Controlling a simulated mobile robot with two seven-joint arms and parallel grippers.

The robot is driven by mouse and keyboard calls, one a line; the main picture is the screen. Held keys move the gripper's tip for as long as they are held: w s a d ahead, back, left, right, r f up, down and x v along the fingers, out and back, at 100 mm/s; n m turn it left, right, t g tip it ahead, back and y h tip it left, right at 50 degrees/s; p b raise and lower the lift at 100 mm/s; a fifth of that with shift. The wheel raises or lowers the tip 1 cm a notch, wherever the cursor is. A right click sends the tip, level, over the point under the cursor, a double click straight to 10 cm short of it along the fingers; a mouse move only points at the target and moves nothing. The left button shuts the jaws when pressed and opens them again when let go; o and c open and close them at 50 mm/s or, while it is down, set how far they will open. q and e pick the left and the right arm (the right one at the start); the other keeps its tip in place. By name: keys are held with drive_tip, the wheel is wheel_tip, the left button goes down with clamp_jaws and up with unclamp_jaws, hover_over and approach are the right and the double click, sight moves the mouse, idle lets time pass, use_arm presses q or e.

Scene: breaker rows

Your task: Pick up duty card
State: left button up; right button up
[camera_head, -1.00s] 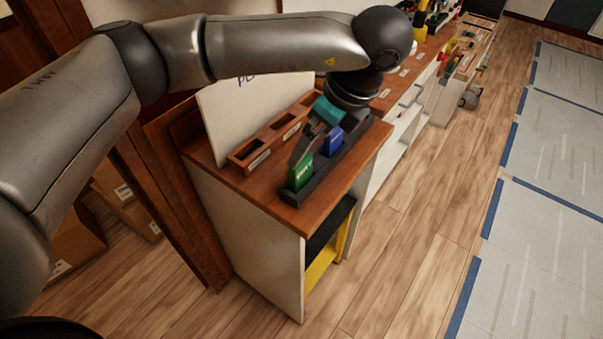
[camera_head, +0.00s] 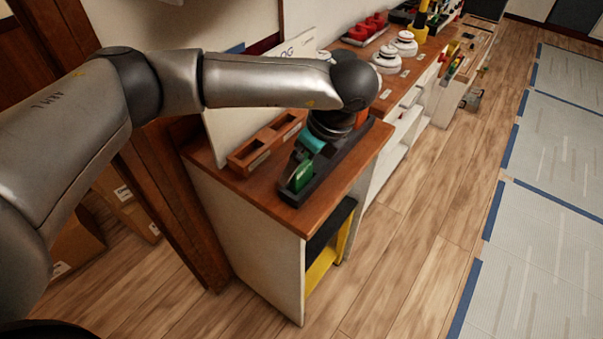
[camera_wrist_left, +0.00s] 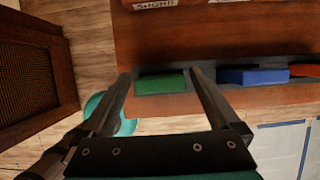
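A dark slotted rack on the wooden counter holds coloured cards: a green card (camera_head: 303,176) at the near end, a blue card (camera_wrist_left: 258,76) beside it and an orange card (camera_wrist_left: 303,70) farther along. No writing is legible on the cards, so I cannot tell which is the duty card. My left gripper (camera_head: 298,164) is low over the rack at the green card. In the left wrist view, its two fingers are apart with the green card (camera_wrist_left: 160,84) between them, not visibly pinched. The blue card is hidden behind the gripper in the head view. My right gripper is not in view.
A reddish wooden tray (camera_head: 265,146) with compartments lies beside the rack (camera_head: 335,165). A white board (camera_head: 228,135) stands behind it. White round devices (camera_head: 388,60) and red items (camera_head: 366,28) stand farther along the counter.

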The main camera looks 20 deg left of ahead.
use_arm(q)
drive_tip(key=c, duration=1.2)
drive_tip(key=shift+r, duration=0.1)
